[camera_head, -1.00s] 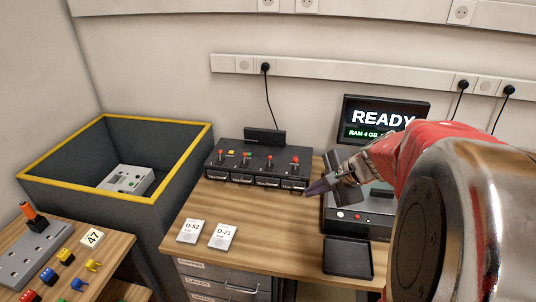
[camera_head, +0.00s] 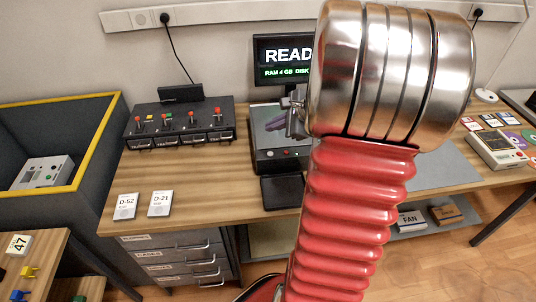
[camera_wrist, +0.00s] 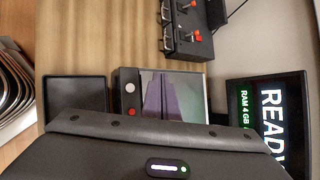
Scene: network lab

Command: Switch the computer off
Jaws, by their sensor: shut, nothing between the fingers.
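The computer (camera_head: 270,162) is a dark box on the wooden desk, below its monitor (camera_head: 283,73), which is lit and shows "READY" and RAM text. In the wrist view its front panel (camera_wrist: 128,75) carries a white button (camera_wrist: 130,88) and a red button (camera_wrist: 131,112). My gripper (camera_head: 274,123) is shut and empty, with its purplish fingers over the computer's top. The fingers also show in the wrist view (camera_wrist: 160,85), behind the front panel. I cannot tell whether they touch the computer. My arm hides its right side in the head view.
A black tray (camera_head: 283,192) lies in front of the computer. A black switch box (camera_head: 180,124) with red levers stands to its left, and two labelled cards (camera_head: 160,203) lie nearer. A yellow-rimmed bin (camera_head: 98,143) is at far left. A beige device (camera_head: 497,149) and discs are at right.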

